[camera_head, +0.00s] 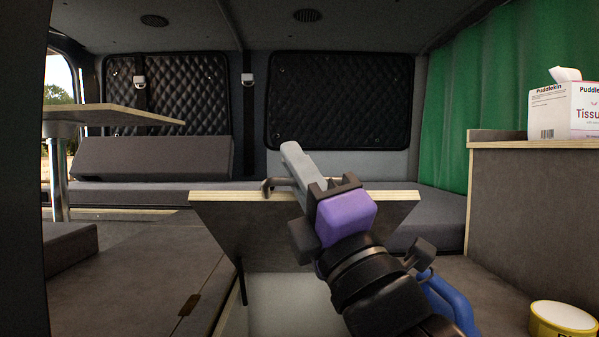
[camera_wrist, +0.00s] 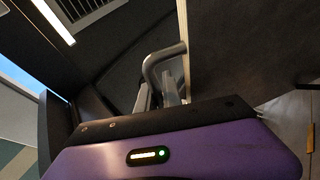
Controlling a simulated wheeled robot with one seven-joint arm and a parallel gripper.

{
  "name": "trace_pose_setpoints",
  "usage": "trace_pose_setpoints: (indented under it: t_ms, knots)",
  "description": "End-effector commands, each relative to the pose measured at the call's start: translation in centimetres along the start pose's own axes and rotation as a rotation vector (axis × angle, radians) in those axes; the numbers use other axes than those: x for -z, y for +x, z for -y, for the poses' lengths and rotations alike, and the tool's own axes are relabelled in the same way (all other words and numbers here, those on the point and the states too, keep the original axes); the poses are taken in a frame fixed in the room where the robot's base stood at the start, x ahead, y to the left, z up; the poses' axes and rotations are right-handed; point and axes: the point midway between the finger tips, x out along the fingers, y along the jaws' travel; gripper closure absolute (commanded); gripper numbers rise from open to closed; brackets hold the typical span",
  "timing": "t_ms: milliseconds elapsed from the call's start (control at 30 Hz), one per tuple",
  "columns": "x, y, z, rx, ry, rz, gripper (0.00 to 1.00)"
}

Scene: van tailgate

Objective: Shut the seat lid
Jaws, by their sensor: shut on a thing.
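The seat lid (camera_head: 225,225) is a dark grey board with a pale plywood edge. It stands raised and tilted over a pale open compartment (camera_head: 285,300). My gripper (camera_head: 293,158) reaches over that edge from the front right and is shut on the handle. Its purple body hides part of the lid. The exact finger contact is partly hidden.
A table (camera_head: 110,117) on a metal post stands at the left. A cabinet (camera_head: 530,200) with a tissue box (camera_head: 565,108) is at the right. A grey bench (camera_head: 150,192) runs along the back.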

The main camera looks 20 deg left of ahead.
Motion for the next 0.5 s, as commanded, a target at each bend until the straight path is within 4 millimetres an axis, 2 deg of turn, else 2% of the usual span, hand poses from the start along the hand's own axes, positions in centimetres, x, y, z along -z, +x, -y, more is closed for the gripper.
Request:
trace_pose_setpoints:
  t_ms: [33, 500]
  knots:
    - [0.5, -1.8, 0.6, -0.036, -0.014, 0.002, 1.0]
    - [4.2, -10.6, 3.7, -0.261, -0.106, -0.001, 1.0]
